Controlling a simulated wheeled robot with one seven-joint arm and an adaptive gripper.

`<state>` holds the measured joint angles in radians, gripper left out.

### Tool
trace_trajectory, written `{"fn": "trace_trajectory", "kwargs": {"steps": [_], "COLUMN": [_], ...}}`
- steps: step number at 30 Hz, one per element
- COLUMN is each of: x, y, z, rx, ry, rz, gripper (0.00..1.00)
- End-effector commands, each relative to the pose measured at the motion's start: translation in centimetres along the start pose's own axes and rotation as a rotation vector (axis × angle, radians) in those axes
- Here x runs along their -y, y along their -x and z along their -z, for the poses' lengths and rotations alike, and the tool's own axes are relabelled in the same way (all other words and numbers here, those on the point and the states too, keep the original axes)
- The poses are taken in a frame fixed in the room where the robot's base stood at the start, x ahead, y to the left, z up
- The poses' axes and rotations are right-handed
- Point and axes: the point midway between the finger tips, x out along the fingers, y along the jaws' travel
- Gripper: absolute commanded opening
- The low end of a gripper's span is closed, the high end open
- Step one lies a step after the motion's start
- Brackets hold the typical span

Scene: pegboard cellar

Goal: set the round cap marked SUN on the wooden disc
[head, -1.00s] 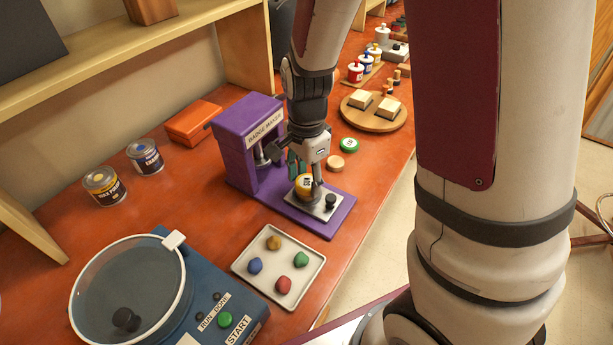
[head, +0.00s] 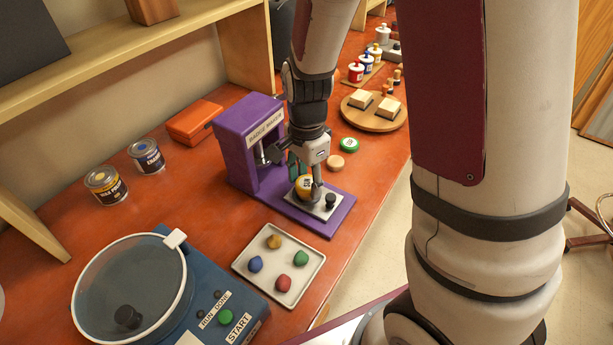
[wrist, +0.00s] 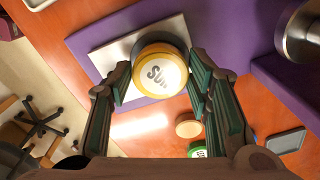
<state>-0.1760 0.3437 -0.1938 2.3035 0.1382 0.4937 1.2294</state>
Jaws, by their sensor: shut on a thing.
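The round cap marked SUN (wrist: 160,72) has a yellow rim and a white top. It is between the fingertips of my gripper (wrist: 158,84), which is shut on it. In the head view the cap (head: 304,186) is partly hidden by my gripper (head: 305,177). It is at the metal plate (head: 322,207) on the purple badge maker's base; I cannot tell whether it touches the plate. The small pale wooden disc (head: 336,162) lies bare on the orange bench beyond the base. It also shows in the wrist view (wrist: 188,125), below the cap.
The purple badge maker (head: 247,140) stands beside my gripper. A green cap (head: 349,145) lies close behind the wooden disc. A round board (head: 362,120) with pale blocks is farther back. A tray (head: 262,279) of coloured lumps is in front.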

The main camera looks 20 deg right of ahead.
Motion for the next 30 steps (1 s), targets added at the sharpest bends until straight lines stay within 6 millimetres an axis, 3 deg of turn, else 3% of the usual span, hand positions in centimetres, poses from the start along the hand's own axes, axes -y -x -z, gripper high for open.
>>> {"fn": "trace_trajectory", "kwargs": {"steps": [30], "x": [0.01], "y": [-0.76], "z": [0.01], "rx": [0.000], "ry": [0.001], "rz": [0.000], "gripper": [0.34]}}
